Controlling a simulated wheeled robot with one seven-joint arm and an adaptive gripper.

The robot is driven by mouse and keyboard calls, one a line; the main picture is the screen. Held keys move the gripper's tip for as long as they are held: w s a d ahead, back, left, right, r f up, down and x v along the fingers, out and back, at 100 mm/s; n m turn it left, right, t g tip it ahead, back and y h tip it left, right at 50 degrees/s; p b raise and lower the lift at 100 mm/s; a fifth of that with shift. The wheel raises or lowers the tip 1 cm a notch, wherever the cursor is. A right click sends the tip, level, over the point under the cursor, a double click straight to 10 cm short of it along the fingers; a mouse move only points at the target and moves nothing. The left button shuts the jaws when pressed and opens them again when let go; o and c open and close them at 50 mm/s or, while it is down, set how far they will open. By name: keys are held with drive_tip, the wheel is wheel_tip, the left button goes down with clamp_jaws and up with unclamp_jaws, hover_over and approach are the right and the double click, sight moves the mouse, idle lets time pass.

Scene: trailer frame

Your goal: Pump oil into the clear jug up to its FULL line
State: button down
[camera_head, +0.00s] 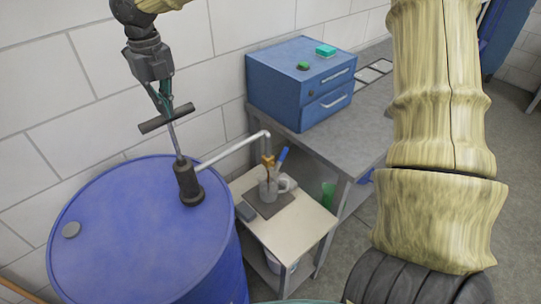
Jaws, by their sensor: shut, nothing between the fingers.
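A pump with a black body (188,184) stands on top of the blue drum (130,235). Its rod rises at a tilt to a dark T-handle (151,125), which is raised well above the body. My gripper (164,108) is shut and points down at the middle of the T-handle; its fingertips look to touch or nearly touch the bar. The jug stands upright on a dark mat. Its FULL line and oil level are too small to read.
The jug's small table (305,222) stands right of the drum. A blue drawer cabinet (285,92) sits on the grey bench (350,140) behind. The wall is close behind the drum.

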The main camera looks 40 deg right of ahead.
drive_tip(key=shift+f+b, duration=0.8)
drive_tip(key=shift+f, duration=3.75)
wheel_tip(320, 180, up, 10)
drive_tip(key=p, duration=0.9)
drive_tip(key=shift+w+r+p, duration=0.25)
drive_tip(key=shift+r+p, duration=0.35)
drive_tip(key=shift+p, duration=0.05)
drive_tip(key=shift+s+r, duration=0.3)
drive_tip(key=shift+r, duration=0.1)
drive_tip(key=shift+w+f, duration=0.15)
drive_tip(key=shift+f, duration=0.05)
drive_tip(key=shift+r, duration=0.1)
